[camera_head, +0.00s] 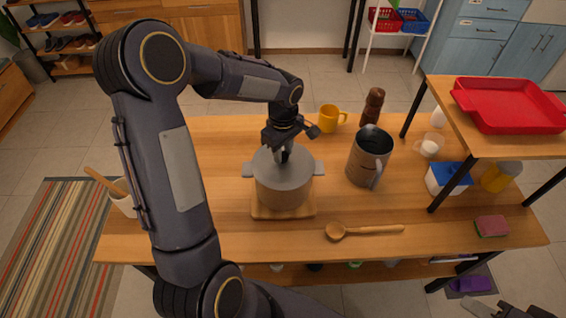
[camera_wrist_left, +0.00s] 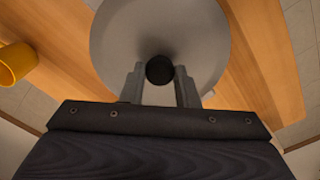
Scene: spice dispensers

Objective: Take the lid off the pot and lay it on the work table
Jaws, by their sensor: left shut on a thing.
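The grey pot (camera_head: 283,190) stands on a wooden board (camera_head: 283,212) on the work table (camera_head: 215,225). Its grey lid (camera_head: 268,168) sits on top and looks level with the rim. My left gripper (camera_head: 283,150) points down over the lid, its fingers around the knob. In the left wrist view, the lid (camera_wrist_left: 160,30) fills the upper middle, and the dark round knob (camera_wrist_left: 160,70) is between the two fingers, which are shut on it. At the lower right corner of the head view there are dark arm parts; no right fingertips can be made out.
A metal pitcher (camera_head: 367,158), a yellow mug (camera_head: 330,117) and a pepper mill (camera_head: 373,105) stand right of and behind the pot. A wooden spoon (camera_head: 365,230) lies in front. A raised shelf with a red tray (camera_head: 512,105) is at right.

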